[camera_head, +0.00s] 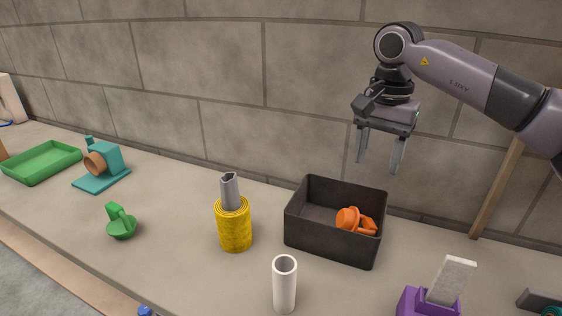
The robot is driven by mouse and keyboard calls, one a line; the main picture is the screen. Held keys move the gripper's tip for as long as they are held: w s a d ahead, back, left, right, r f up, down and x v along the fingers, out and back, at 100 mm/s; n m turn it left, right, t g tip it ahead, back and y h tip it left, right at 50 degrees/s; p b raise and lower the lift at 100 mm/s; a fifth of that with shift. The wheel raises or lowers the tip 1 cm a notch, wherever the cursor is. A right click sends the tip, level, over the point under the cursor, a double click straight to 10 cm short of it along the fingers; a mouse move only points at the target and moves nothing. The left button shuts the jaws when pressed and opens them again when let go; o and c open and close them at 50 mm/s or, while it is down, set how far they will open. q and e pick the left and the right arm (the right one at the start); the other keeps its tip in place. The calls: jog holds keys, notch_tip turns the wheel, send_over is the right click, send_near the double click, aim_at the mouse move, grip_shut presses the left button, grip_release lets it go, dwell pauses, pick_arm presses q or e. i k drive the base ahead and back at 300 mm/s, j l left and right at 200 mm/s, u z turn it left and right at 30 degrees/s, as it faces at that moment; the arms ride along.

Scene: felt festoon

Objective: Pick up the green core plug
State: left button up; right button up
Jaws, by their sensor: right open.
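The green core plug (121,223) appears to be the small round green piece with an upright tab, lying on the table (175,250) left of the yellow roll. Nothing touches it. My right gripper (380,163) is open and empty, fingers pointing down, high above the back of the dark box and far to the right of the green plug. My left gripper is not in view.
A yellow roll (234,229) with a grey core (230,190) stands mid-table. The dark box (305,240) holds orange pieces (352,219). A white tube (284,285) stands in front. A green tray (42,163) and teal device (105,160) are left, a purple holder (425,303) right.

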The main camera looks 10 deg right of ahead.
aim_at(122, 226)
jog(key=k, duration=1)
